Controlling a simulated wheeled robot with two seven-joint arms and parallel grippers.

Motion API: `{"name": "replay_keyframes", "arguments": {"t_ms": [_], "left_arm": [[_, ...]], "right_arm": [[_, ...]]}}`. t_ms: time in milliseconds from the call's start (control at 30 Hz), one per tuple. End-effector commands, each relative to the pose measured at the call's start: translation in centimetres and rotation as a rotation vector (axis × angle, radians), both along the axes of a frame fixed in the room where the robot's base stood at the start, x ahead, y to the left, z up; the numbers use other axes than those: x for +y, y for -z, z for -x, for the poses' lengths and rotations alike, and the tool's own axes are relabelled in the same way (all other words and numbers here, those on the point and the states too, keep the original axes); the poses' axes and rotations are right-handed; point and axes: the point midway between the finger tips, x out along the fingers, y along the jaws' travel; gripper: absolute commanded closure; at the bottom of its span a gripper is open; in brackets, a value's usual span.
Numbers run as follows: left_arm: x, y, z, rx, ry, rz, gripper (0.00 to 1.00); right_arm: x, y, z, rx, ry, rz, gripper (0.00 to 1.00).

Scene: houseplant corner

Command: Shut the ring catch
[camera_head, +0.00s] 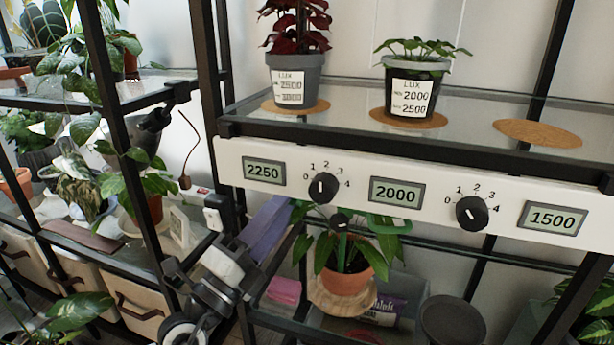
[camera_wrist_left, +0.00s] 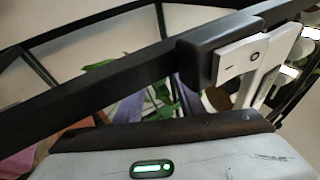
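A plant (camera_head: 345,250) in a terracotta pot (camera_head: 346,280) stands on the lower shelf below the dial panel. A black round tip (camera_head: 339,221) shows above it. A green curved piece (camera_head: 388,225), perhaps the ring catch, is to the right of this tip. I cannot tell if it is open or shut. Green parts also show in the left wrist view (camera_wrist_left: 163,93), partly hidden behind a black bar. My left gripper (camera_head: 224,262) is to the left of the plant, apart from it. My right gripper is in neither view.
A black rack post (camera_head: 211,80) and a bar (camera_wrist_left: 90,85) lie close to my left gripper. A white box (camera_head: 213,217), apparently a switch, is beside the post. Two labelled pots stand on the glass shelf (camera_head: 460,110).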

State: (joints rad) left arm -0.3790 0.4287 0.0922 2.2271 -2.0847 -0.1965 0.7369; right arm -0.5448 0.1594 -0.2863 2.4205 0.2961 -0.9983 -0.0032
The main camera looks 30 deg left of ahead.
Motion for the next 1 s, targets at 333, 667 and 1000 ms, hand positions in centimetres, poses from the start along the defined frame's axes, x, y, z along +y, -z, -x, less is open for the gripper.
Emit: {"name": "replay_keyframes", "arguments": {"t_ms": [333, 667, 1000], "left_arm": [[-0.4, -2.3, -5.0, -0.002, 0.000, 0.002, 0.64], [-0.5, -2.6, -6.0, 0.001, 0.001, 0.002, 0.64], [-0.5, -2.6, -6.0, 0.001, 0.001, 0.002, 1.00]], "right_arm": [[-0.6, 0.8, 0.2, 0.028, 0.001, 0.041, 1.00], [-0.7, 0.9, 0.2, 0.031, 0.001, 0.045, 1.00], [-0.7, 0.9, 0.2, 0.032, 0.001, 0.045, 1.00]]}}
